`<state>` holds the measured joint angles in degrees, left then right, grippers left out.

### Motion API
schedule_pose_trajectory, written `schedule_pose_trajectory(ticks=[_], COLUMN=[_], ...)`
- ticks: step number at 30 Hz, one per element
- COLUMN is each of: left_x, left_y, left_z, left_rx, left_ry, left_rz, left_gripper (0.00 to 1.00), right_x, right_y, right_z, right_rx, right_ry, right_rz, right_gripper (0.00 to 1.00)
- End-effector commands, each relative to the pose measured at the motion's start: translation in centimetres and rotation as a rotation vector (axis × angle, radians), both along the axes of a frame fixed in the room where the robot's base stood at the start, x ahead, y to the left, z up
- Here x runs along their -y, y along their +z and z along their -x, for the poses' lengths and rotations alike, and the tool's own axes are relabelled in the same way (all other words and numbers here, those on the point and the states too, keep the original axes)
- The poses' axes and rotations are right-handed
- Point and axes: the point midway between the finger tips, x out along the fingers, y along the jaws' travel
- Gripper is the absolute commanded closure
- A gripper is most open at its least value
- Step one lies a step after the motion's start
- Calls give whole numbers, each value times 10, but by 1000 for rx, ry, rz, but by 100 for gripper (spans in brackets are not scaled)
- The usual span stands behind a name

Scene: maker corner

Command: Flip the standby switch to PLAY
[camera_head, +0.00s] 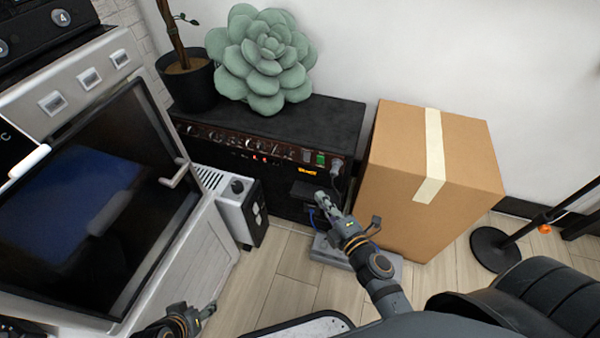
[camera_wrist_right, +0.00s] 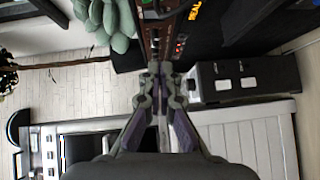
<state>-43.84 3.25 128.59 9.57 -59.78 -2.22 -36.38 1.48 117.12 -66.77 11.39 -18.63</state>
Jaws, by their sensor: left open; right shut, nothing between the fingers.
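The black amplifier (camera_head: 270,125) stands against the wall, its dark-red control panel (camera_head: 250,144) with knobs and lit indicators along the top front edge. A green-lit switch (camera_head: 319,158) sits near the panel's right end. The standby switch's lettering and position are too small to read. My right gripper (camera_head: 321,199) is shut and empty, in front of the amplifier's lower right part, below the panel. In the right wrist view its closed fingertips (camera_wrist_right: 160,76) lie just short of the panel (camera_wrist_right: 157,35), seen sideways. My left gripper (camera_head: 207,312) is open and low at the bottom edge, away from the amplifier.
A cardboard box (camera_head: 405,185) stands close to the amplifier's right side. A large oven-like machine (camera_head: 95,190) and a small white-and-black unit (camera_head: 238,205) are at left. A plush succulent (camera_head: 262,60) and a potted plant (camera_head: 190,85) sit on top. A grey device (camera_head: 330,250) lies on the floor.

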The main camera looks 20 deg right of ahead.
Motion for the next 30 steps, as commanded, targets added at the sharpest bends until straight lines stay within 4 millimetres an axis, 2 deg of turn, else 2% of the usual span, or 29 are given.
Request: schedule_pose_trajectory(ticks=[6, 10, 17, 24, 30], left_x=[0, -1, -5, -5, -3], left_y=[1, 5, 16, 15, 8], left_z=[0, 0, 2, 3, 2], left_rx=[0, -13, -67, -80, -52], left_ry=[0, -2, -8, -10, -7], left_rz=[-1, -5, -23, -28, -18], left_gripper=[52, 52, 52, 52, 52], right_x=[0, -1, -10, -19, -1], right_y=[1, 2, -1, -9, -13], right_z=[-1, -10, -55, -104, -125], right_rx=[-1, 0, 1, 0, -2], right_ry=[-1, -2, -3, -1, -1], right_rz=[-3, -5, -5, -4, -3], right_gripper=[100, 100, 100, 100, 100])
